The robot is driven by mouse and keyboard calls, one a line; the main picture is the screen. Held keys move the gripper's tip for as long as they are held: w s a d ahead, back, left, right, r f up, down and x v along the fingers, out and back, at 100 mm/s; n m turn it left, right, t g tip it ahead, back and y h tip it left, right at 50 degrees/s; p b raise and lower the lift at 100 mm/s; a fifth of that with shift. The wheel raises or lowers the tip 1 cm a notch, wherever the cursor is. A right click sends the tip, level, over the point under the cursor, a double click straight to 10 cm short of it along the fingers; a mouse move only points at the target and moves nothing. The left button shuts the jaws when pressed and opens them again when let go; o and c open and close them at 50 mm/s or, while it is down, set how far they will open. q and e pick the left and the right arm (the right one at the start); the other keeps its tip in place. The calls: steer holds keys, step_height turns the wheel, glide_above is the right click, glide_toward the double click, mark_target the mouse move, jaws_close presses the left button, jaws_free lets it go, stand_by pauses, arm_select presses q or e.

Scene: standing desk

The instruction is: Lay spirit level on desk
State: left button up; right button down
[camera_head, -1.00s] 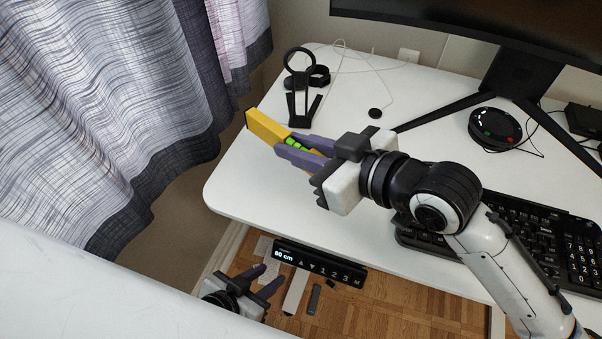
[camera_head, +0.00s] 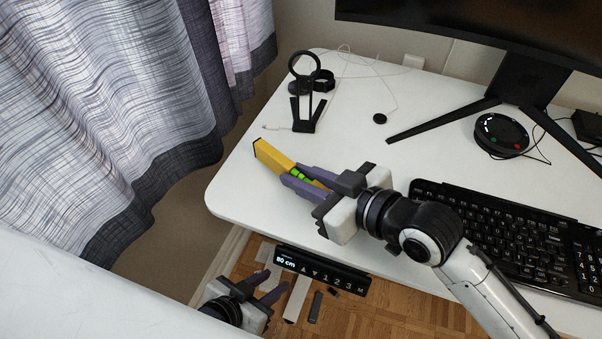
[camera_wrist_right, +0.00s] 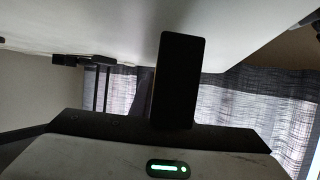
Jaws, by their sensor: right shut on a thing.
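The yellow spirit level (camera_head: 271,157) with green vials is held between the purple fingers of my right gripper (camera_head: 304,180), which is shut on it. It appears over the left part of the white desk (camera_head: 245,190); whether it touches the desktop I cannot tell. Its right end is hidden by the fingers and gripper body. In the right wrist view a dark block (camera_wrist_right: 178,80) stands in the middle, too dark to identify. My left gripper (camera_head: 268,286) is low, below the desk's front edge, with its fingers apart and nothing between them.
A black stand (camera_head: 305,110) is at the back left of the desk. A black keyboard (camera_head: 500,225) lies to the right of my right gripper. A height control panel (camera_head: 322,269) is at the front edge. A monitor foot (camera_head: 445,120) and round device (camera_head: 501,134) are behind.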

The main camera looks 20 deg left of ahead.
steer(key=shift+f, duration=0.25)
steer(key=c, duration=1.7)
jaws_free()
steer(key=shift+o, duration=0.2)
steer(key=shift+r, duration=0.25)
steer(key=v, duration=1.2)
steer(key=shift+r+p, duration=0.35)
steer(key=shift+r, duration=0.05)
